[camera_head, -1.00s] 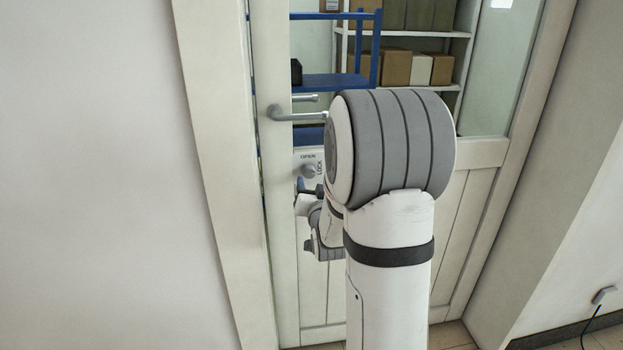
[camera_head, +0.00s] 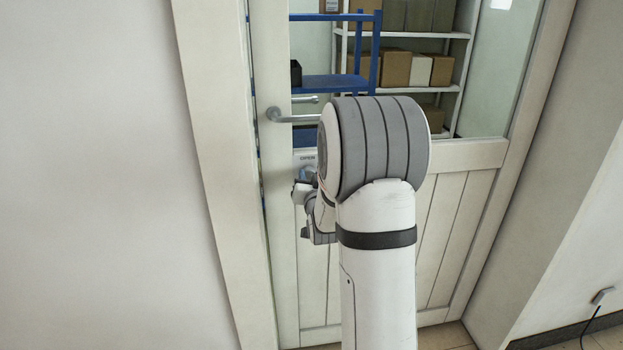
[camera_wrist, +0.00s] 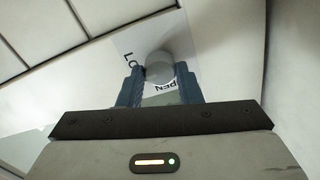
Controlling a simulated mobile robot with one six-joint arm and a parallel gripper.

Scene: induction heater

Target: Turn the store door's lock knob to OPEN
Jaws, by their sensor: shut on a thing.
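The round grey lock knob (camera_wrist: 158,64) sits on a pale label plate (camera_wrist: 135,40) in the wrist view. Parts of the words LOCK and OPEN show beside it. My gripper (camera_wrist: 160,80) has its two blue fingers on either side of the knob and is shut on it. In the head view my gripper (camera_head: 305,183) is at the plate and mostly covers the knob. I cannot tell which word the knob points to.
A grey lever handle (camera_head: 277,114) is on the door just above the lock. Blue shelving (camera_head: 335,81) and a white rack with boxes (camera_head: 397,68) stand behind the glass. A bare wall (camera_head: 100,180) lies to the left. A socket with a cable (camera_head: 602,296) is at the lower right.

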